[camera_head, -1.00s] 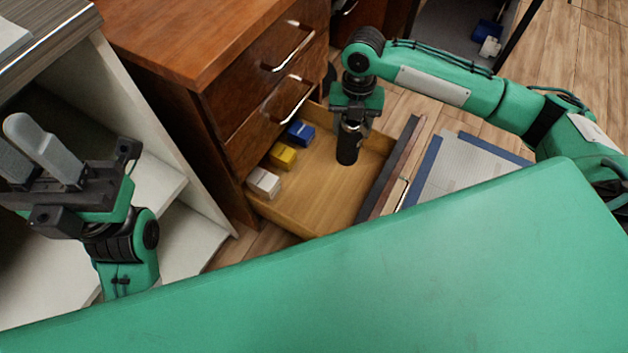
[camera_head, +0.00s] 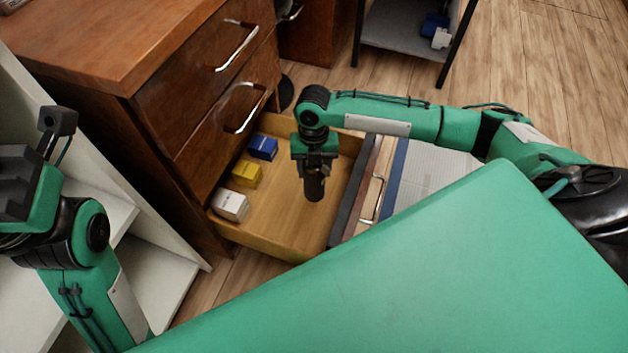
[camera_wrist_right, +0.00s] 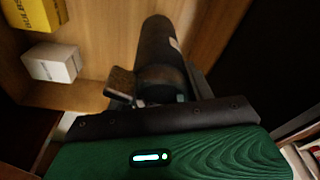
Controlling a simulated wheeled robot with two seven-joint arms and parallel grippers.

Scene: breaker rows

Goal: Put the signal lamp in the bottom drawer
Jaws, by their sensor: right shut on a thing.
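The bottom drawer (camera_head: 285,240) is pulled open in the head view, with a light wooden inside. My right gripper (camera_head: 314,168) is over it, pointing down and shut on a dark cylinder, the signal lamp (camera_head: 314,188). The lamp hangs upright in the head view, within the drawer's outline. Whether it touches the drawer floor I cannot tell. In the right wrist view the lamp (camera_wrist_right: 157,45) extends away from the gripper (camera_wrist_right: 155,85). My left gripper (camera_head: 18,185) is at the left edge, its fingertips out of frame.
A white box (camera_head: 230,205), a yellow box (camera_head: 246,174) and a blue box (camera_head: 263,147) line the drawer's left side. The drawer floor right of them is bare. Two closed drawer fronts with metal handles are above. A white shelf (camera_head: 160,290) stands at the left.

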